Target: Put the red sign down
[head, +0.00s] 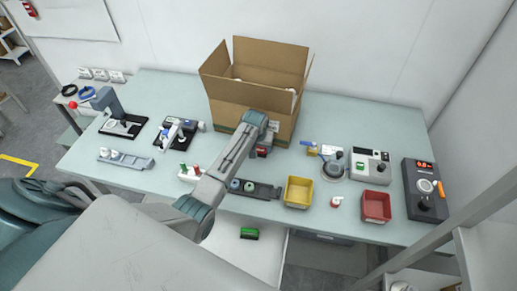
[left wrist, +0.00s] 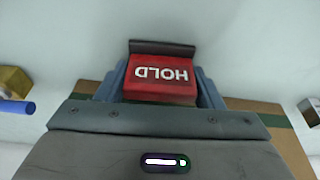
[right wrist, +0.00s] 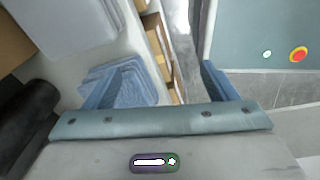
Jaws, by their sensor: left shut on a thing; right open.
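The red sign (left wrist: 160,91) reads HOLD, upside down in the left wrist view, and has a dark strip along its far edge. My left gripper (left wrist: 162,80) is shut on it, with a blue finger on each side. In the head view, the sign (head: 264,151) shows as a small red patch below my left arm's end, just in front of the cardboard box. I cannot tell whether it touches the table (head: 330,215). My right gripper (right wrist: 162,78) is open and empty in the right wrist view. It is not visible in the head view.
The open cardboard box (head: 225,103) stands at the back. A dark tray (head: 262,191), yellow bin (head: 298,192) and red bin (head: 376,206) line the front. A grey device with a round knob (head: 334,167) stands right of the sign. Bare table lies between the sign and yellow bin.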

